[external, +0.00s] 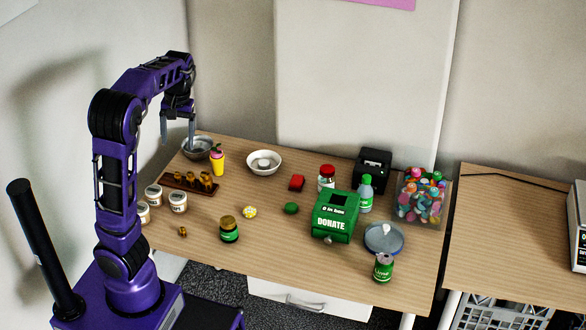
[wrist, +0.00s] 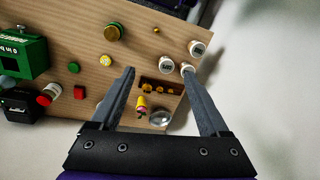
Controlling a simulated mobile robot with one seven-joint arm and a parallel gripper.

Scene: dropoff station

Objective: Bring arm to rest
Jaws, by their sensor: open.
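My purple arm (external: 118,180) rises at the left and bends over toward the table's back left corner. My gripper (external: 178,138) hangs pointing down above that corner, near a grey metal bowl (external: 192,147). In the wrist view my gripper (wrist: 158,72) shows two grey fingers spread wide apart with nothing held between them. Between and beyond the fingers, well below, lie a dark wooden rack (wrist: 162,87) with several brass pieces and a small yellow and pink pot (wrist: 141,104).
The wooden table (external: 225,270) holds white-lidded jars (external: 178,201), a green donation box (external: 334,218), a green can (external: 383,268), a container of colourful items (external: 421,200), a black box (external: 373,170) and a white bowl (external: 264,162). A wall stands close behind. Air around the arm is clear.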

